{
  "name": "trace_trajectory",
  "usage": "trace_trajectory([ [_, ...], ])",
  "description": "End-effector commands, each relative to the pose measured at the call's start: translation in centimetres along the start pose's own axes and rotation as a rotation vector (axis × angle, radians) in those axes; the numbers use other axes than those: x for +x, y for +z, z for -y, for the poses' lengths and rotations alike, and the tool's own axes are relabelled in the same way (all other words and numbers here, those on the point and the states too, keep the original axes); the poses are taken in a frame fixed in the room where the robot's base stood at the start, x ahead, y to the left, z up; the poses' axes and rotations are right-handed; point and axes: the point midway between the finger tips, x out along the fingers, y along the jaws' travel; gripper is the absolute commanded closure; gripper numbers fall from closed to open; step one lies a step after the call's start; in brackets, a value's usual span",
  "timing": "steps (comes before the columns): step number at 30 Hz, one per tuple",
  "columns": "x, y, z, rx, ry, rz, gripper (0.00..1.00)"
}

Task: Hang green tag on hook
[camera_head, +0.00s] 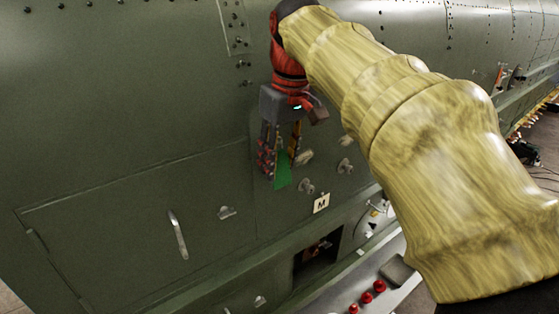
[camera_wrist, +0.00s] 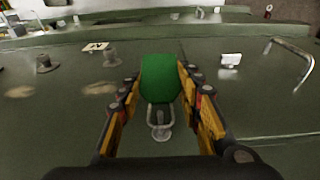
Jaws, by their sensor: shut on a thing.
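The green tag (camera_head: 283,170) is held between the fingers of my gripper (camera_head: 282,155), close to the green fuselage panel in the head view. In the wrist view the tag (camera_wrist: 160,80) lies between the two yellow-and-black fingertips of my gripper (camera_wrist: 160,88). A metal loop-shaped hook (camera_wrist: 160,122) shows just below the tag in the wrist view, between the fingers, on the panel. In the head view I cannot make out that hook behind my gripper. I cannot tell whether the tag touches the hook.
A plate marked M (camera_head: 321,203) and round knobs (camera_head: 345,166) sit right of my gripper. A long handle (camera_head: 178,234) and a small latch (camera_head: 226,212) are on the panel to the left. A dark opening (camera_head: 317,256) and red caps (camera_head: 367,297) lie below.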

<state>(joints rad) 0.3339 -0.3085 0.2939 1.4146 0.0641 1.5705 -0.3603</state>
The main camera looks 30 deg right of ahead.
Motion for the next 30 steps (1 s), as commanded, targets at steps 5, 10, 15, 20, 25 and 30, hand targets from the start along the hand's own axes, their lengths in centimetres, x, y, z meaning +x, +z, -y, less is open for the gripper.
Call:
trace_trajectory([
  [5, 0.0, 0.0, 0.0, 0.000, 0.000, 0.000, 0.61],
  [10, 0.0, 0.0, 0.0, 0.000, 0.000, 0.000, 0.51],
  [15, 0.0, 0.0, 0.0, 0.000, 0.000, 0.000, 0.43],
  [20, 0.0, 0.0, 0.0, 0.000, 0.000, 0.000, 0.43],
  [25, -0.4, 0.0, 0.0, 0.000, 0.000, 0.000, 0.43],
  [30, -2.6, -0.1, 0.0, 0.000, 0.001, -0.002, 0.43],
])
